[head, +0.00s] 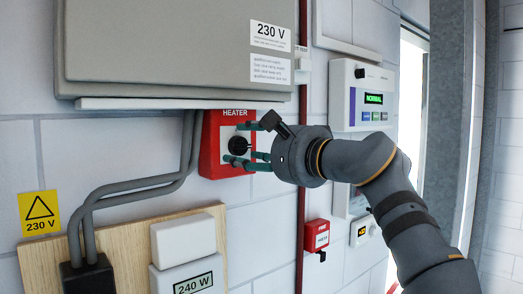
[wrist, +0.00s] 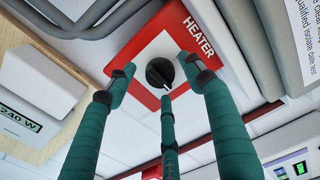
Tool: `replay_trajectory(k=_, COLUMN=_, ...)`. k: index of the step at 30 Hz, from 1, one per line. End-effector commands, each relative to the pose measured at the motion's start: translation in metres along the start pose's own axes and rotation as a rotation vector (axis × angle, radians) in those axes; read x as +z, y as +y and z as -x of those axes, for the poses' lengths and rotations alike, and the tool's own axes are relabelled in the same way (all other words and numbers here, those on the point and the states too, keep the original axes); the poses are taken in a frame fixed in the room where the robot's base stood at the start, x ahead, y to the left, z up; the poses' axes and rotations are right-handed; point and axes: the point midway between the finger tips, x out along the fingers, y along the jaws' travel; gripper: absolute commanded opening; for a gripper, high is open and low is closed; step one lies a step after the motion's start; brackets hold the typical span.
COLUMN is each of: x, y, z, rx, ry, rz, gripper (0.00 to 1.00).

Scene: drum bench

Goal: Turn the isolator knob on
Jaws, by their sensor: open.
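The isolator knob (head: 238,145) is round and black, on a white plate in a red box labelled HEATER (head: 207,150), mounted on the wall below the grey cabinet. In the wrist view the knob (wrist: 160,72) is in clear sight, with a pale mark on its lower edge, toward the bottom of the picture. My gripper (head: 247,143) comes from the right with its green fingers spread open. The fingertips reach in front of the plate around the knob; in the wrist view the fingers (wrist: 160,78) stand to its left, right and below. I cannot tell whether any touches it.
The grey cabinet (head: 160,50) overhangs just above. Grey conduits (head: 130,190) run down at left to a wooden board (head: 125,245) with white boxes. A red pipe (head: 302,190) runs vertically behind my arm. A panel reading NORMAL (head: 362,95) and a small red box (head: 316,234) sit to the right.

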Motion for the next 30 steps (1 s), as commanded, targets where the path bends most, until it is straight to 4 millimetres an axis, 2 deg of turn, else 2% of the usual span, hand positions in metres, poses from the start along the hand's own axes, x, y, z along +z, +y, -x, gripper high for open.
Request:
replay_trajectory(k=5, x=0.000, y=-0.001, z=0.033, rx=-0.002, ry=0.003, rz=0.000, gripper=0.52)
replay_trajectory(k=12, x=0.000, y=0.000, z=0.089, rx=-0.001, ry=0.002, rz=0.001, gripper=0.52)
replay_trajectory(k=21, x=0.000, y=0.000, z=0.110, rx=0.000, ry=-0.001, rz=0.000, gripper=0.52)
replay_trajectory(k=30, x=0.000, y=0.000, z=0.114, rx=0.000, ry=-0.001, rz=0.000, gripper=0.52)
